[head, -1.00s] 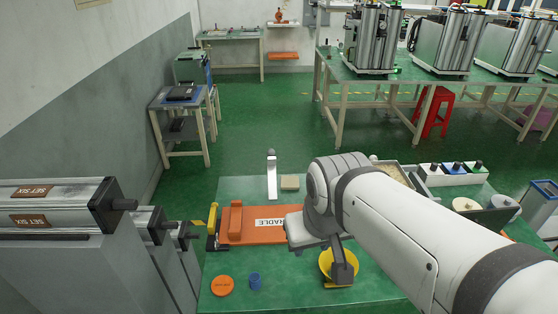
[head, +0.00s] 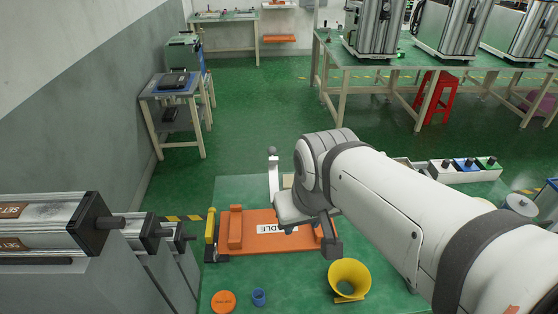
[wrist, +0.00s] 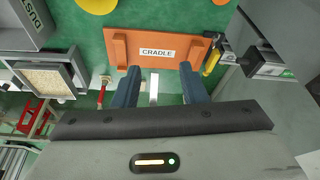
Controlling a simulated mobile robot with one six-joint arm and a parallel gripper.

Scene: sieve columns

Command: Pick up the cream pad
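The cream pad (head: 287,181) lies on the green table behind the orange cradle, just right of an upright silver post. In the head view my arm hides most of it; only a sliver of its left side shows. I cannot make it out surely in the wrist view, where a finger may cover it. My gripper (wrist: 160,74) is open and empty, its two dark fingers wide apart. In the head view it hangs over the right end of the cradle, nearer the front than the pad.
The orange cradle (head: 262,243) fills the table's middle, with a silver post (head: 273,178) behind it. A yellow funnel (head: 349,278), an orange disc (head: 223,301) and a blue cup (head: 259,297) stand in front. A granule-filled tray (wrist: 44,80) shows in the wrist view.

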